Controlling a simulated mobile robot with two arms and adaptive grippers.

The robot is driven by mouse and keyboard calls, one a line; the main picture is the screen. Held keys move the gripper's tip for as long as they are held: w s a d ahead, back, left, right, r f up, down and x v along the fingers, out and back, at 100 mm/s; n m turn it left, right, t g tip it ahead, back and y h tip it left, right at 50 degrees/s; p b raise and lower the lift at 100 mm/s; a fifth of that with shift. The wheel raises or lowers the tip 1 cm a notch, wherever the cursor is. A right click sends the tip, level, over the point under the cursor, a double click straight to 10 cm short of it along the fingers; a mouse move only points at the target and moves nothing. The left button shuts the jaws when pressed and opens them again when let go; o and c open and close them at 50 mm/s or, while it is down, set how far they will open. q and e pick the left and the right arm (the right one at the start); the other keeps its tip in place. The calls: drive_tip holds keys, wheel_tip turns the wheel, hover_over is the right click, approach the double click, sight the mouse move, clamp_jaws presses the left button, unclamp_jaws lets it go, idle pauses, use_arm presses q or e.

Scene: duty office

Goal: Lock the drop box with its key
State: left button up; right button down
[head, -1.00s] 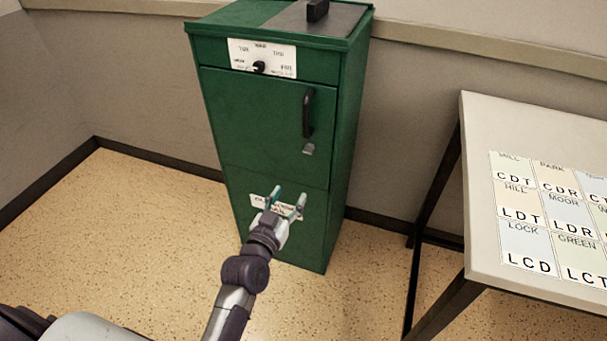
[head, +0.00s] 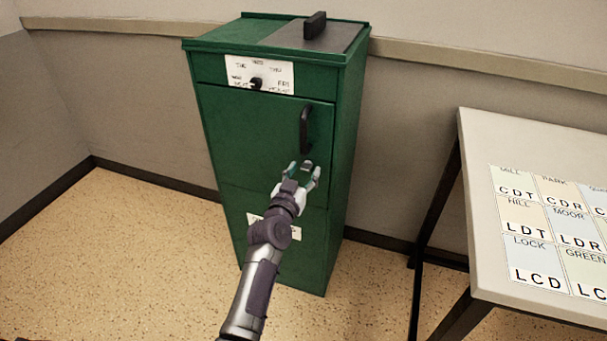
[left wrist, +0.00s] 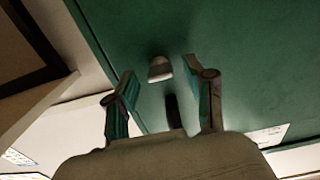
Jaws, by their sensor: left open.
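The green drop box (head: 262,150) stands upright against the wall, its front door shut. A small grey piece (head: 308,164) is on the door below the black handle (head: 306,128); it is the lock or key, and I cannot tell which. My left gripper (head: 304,174) is open in front of it, fingers to either side in this view. In the left wrist view the pale grey piece (left wrist: 160,68) lies ahead between the open fingertips, apart from them. A dark shape behind it, likely the handle, also shows there (left wrist: 172,110). My right gripper is not in view.
A table (head: 535,128) with several lettered cards (head: 545,225) stands at the right. A lower label is partly hidden by my arm. The speckled floor (head: 130,250) at left is clear.

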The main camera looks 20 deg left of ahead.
use_arm(q)
drive_tip(key=shift+w, duration=0.15)
clamp_jaws()
